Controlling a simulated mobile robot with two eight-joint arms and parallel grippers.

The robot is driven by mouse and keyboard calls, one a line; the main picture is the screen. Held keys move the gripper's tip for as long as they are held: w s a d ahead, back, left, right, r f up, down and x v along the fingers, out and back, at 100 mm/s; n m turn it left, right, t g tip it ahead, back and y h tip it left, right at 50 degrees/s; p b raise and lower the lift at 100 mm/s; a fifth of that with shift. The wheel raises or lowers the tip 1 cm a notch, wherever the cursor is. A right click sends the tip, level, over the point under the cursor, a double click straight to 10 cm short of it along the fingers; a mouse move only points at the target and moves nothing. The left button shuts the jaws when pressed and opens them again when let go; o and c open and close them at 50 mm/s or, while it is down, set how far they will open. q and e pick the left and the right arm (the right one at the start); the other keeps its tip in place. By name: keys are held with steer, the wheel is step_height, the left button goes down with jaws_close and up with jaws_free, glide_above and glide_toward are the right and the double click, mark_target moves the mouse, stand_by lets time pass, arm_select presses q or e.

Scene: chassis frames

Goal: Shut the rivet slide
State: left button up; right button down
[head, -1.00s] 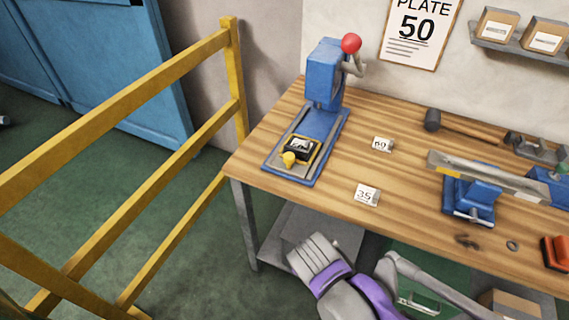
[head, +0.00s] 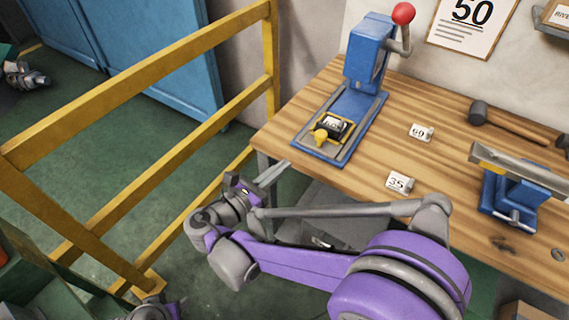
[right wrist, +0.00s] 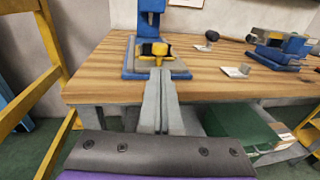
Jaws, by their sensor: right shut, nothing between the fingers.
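The blue rivet press (head: 367,55) stands at the left end of the workbench, with a red ball on its lever. Its slide (head: 332,128) is a yellow-edged carriage with a yellow knob (head: 320,136), holding a small dark block with a pale label. The slide sits at the front of the rails, out from under the press head. The yellow knob also shows in the right wrist view (right wrist: 154,50). My right gripper (head: 277,171) is shut and empty, off the bench's front left edge, apart from the knob. In the right wrist view its fingertips (right wrist: 160,71) point toward the knob.
A hammer (head: 480,113) and a blue clamp (head: 510,195) are farther right. A yellow railing (head: 150,85) runs along the left.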

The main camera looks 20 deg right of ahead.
mark_target(334, 120)
steer(key=x, duration=1.1)
steer(key=shift+w+d, duration=0.15)
steer(key=shift+d, duration=0.1)
steer(key=shift+w+d, duration=0.1)
steer(key=x, duration=0.5)
steer(key=w+x, duration=0.1)
steer(key=x, duration=0.3)
steer(key=w+a+x, duration=0.1)
steer(key=x, duration=0.4)
steer(key=shift+w+d+r+b, duration=0.15)
steer(key=shift+w+r+b, duration=0.1)
steer(key=shift+b, duration=0.05)
steer(key=shift+w+d+r, duration=0.15)
steer(key=shift+r, duration=0.05)
